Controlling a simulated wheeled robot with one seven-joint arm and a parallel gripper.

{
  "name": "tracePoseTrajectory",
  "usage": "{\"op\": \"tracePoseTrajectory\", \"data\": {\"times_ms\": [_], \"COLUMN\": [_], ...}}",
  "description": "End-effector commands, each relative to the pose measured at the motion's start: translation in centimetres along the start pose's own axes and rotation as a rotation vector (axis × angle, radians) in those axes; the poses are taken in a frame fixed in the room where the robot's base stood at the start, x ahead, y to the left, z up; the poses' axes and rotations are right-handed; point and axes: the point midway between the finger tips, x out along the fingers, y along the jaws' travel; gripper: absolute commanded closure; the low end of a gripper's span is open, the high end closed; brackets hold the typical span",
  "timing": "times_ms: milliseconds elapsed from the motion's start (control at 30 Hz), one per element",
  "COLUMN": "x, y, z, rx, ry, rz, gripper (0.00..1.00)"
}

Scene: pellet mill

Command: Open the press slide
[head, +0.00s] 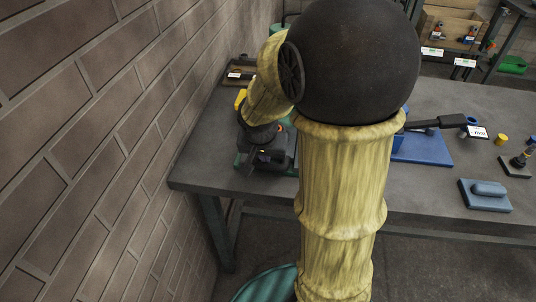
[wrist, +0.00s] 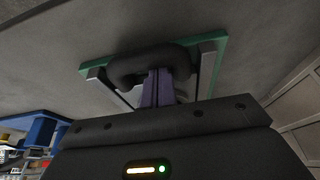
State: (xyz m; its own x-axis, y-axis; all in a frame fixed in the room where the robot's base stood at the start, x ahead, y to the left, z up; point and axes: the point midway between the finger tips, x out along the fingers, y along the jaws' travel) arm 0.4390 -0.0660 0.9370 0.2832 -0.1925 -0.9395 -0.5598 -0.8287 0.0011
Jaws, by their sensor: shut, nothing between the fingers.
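The press slide shows in the wrist view as a green base plate (wrist: 208,42) with grey side rails and a thick dark loop handle (wrist: 128,68). My gripper (wrist: 160,74) is shut and empty. Its narrow purplish fingers overlap the loop of the handle in this view; whether they touch it or pass inside it I cannot tell. In the head view the press slide's green base (head: 240,160) shows at the table's left end, mostly hidden by my wrist and gripper.
A brick wall (head: 80,120) runs close along the left of the grey table (head: 215,150). Right of my arm are a blue tray (head: 428,150), a black-handled tool (head: 440,123), a blue block (head: 487,195) and a yellow cylinder (head: 502,140). A small tray (head: 240,76) lies at the back left.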

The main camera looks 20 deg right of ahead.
Motion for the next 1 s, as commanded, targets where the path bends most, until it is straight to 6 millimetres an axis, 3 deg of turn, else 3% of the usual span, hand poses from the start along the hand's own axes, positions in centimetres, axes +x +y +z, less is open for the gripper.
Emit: {"op": "tracePoseTrajectory", "data": {"times_ms": [367,800,1000], "x": [-1.3,-8.1,-9.7], "y": [-0.2,-0.2,-0.2], "z": [-0.2,-0.9,-0.9], "rx": [-0.004,0.004,0.005], "ry": [0.003,0.002,0.001], "rz": [-0.003,0.001,0.002], "gripper": [1.00,1.00,1.00]}}
